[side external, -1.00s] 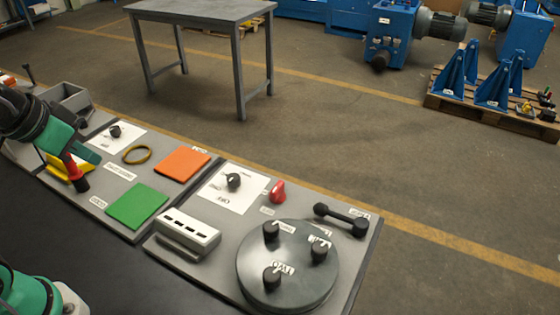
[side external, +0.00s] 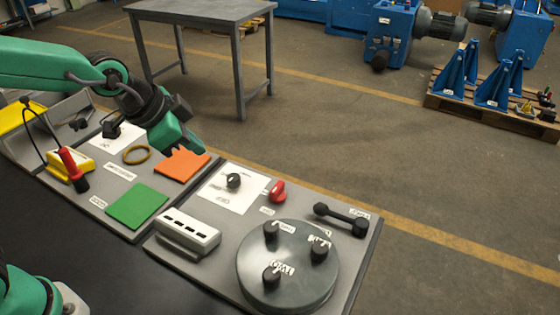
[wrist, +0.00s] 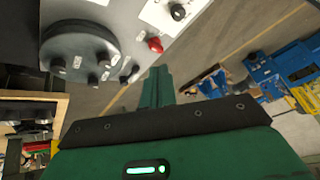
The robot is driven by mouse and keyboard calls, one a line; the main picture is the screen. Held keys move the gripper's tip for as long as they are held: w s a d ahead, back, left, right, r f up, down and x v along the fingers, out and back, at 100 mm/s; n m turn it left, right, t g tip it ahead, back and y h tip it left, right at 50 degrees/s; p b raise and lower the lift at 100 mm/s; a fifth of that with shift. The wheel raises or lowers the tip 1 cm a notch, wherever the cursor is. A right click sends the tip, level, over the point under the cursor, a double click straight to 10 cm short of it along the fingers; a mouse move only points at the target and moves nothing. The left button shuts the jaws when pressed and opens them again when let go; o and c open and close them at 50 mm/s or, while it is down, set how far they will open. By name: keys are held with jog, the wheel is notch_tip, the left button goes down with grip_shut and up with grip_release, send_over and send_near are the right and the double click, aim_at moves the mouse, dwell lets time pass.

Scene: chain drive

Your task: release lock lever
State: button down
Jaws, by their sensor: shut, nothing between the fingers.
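A black lever (side external: 341,219) with a rounded end lies at the far right corner of the right panel. A small red knob or lever (side external: 277,191) sits to its left; it also shows in the wrist view (wrist: 155,44). The labels are too small to read, so I cannot tell which is the lock lever. My gripper (side external: 200,149) is over the far edge of the orange square, to the left of both and apart from them. Its green fingers show together in the wrist view (wrist: 157,88), with nothing between them.
The grey round plate (side external: 287,262) with several black knobs stands at the panel's front right. A black rotary knob (side external: 233,181) sits on a white card. The orange square (side external: 181,166), green square (side external: 137,206) and white block (side external: 188,229) lie to the left.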

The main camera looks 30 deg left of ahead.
jog(key=w+d+f+m, duration=0.3)
jog(key=w+d+f, duration=0.1)
jog(key=d, duration=0.5)
jog(key=m+h, duration=0.2)
jog(key=m, duration=0.2)
send_near(320, 203)
jog(key=s, duration=0.1)
jog(key=s+d, duration=0.1)
jog(key=s, duration=0.1)
jog(key=s+r, duration=0.1)
jog(key=shift+s+d+r, duration=0.1)
jog(key=shift+s+d, duration=0.15)
jog(key=shift+s, duration=0.1)
jog(key=shift+w+g, duration=0.1)
jog(key=shift+g, duration=0.2)
jog(key=shift+w+a+x, duration=0.1)
jog(key=shift+a+x, duration=0.05)
jog(key=shift+x, duration=1.5)
jog(key=shift+w+a+x, duration=0.1)
jog(key=shift+a+x, duration=0.05)
jog(key=shift+x, duration=1.5)
jog(key=shift+w+a+x, duration=0.1)
jog(key=shift+a+x, duration=0.05)
jog(key=shift+x, duration=1.5)
jog(key=shift+w, duration=0.1)
